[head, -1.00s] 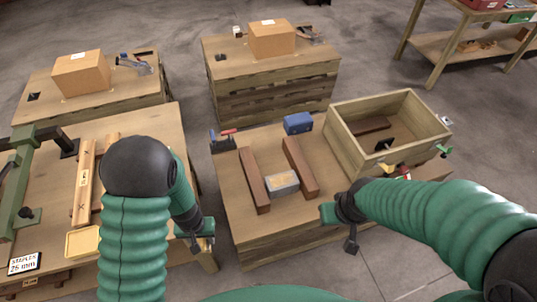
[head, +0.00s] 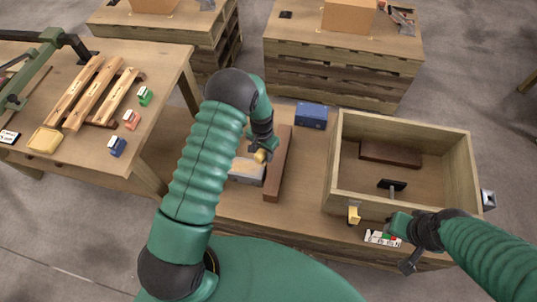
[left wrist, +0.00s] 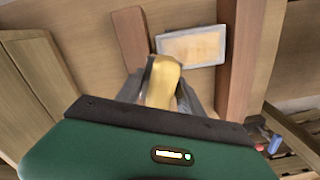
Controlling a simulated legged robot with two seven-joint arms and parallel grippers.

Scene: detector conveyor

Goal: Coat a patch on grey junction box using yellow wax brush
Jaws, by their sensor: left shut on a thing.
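The grey junction box (head: 246,171) lies on the middle table with a tan patch on its top. It also shows in the left wrist view (left wrist: 192,47), lying flat between two brown bars. My left gripper (head: 262,150) is shut on the yellow wax brush (head: 260,156), just above the box's far right part. In the left wrist view the brush (left wrist: 163,82) sits between the fingers and appears beside the box; contact cannot be told. My right gripper (head: 393,226) is low at the crate's front; its jaws are unclear.
A brown bar (head: 279,165) stands right of the box. A wooden crate (head: 340,165) with a brown block and a dark tool inside stands to the right. A blue box (head: 311,115) is behind. A yellow piece (head: 354,214) is at the crate's front. The left table (head: 165,80) holds wooden rails.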

